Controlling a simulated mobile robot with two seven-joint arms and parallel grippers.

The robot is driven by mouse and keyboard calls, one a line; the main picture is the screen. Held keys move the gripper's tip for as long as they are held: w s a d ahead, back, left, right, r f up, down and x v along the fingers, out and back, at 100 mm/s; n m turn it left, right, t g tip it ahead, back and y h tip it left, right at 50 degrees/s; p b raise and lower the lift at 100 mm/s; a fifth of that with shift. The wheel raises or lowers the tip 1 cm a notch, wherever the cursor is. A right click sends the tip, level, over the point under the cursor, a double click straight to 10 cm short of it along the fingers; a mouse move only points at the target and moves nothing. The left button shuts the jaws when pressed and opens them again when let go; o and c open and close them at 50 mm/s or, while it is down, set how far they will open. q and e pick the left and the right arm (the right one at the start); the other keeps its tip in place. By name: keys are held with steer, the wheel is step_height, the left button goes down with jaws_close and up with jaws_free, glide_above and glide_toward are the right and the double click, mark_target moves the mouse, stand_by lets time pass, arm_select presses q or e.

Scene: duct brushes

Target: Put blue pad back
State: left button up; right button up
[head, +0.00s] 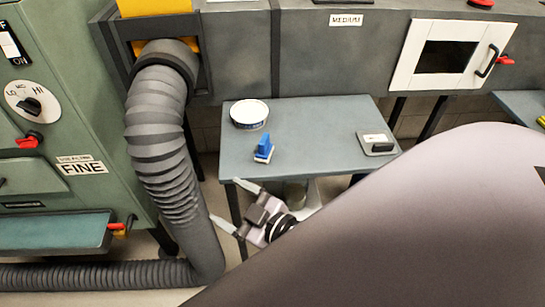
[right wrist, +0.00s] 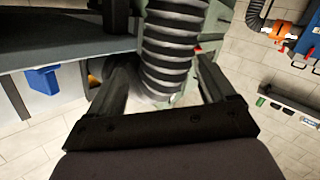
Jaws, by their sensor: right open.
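A blue pad-like block (head: 264,147) with a thin yellow and white base sits upright on the small grey table (head: 320,118), near its front left. My right gripper (head: 228,202) is in front of the table's front left edge, below and left of the blue block in the picture. Its fingers are spread and empty, apart from the block. In the right wrist view the open fingers (right wrist: 165,85) show nothing held. A blue shape (right wrist: 43,80) shows at the left by the table edge there; I cannot tell if it is the same block. My left gripper is not in view.
A white round tub (head: 249,113) stands behind the block. A grey plate with a white label (head: 380,145) lies at the table's right. A ribbed grey hose (head: 162,140) hangs left of the table. The table's middle is clear. My arm hides the lower right.

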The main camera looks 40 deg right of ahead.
steer(key=s+d+f+m+g+h, duration=0.2)
steer(key=s+f+m+g, duration=0.3)
steer(key=s+f, duration=0.5)
steer(key=shift+d+f, duration=0.15)
steer(key=shift+d, duration=0.25)
step_height(320, 180, up, 9)
steer(key=d+p, duration=0.1)
steer(key=p, duration=1)
steer(key=shift+s+d+h+p, duration=0.15)
steer(key=shift+s+h+p, duration=0.15)
steer(key=shift+h, duration=0.1)
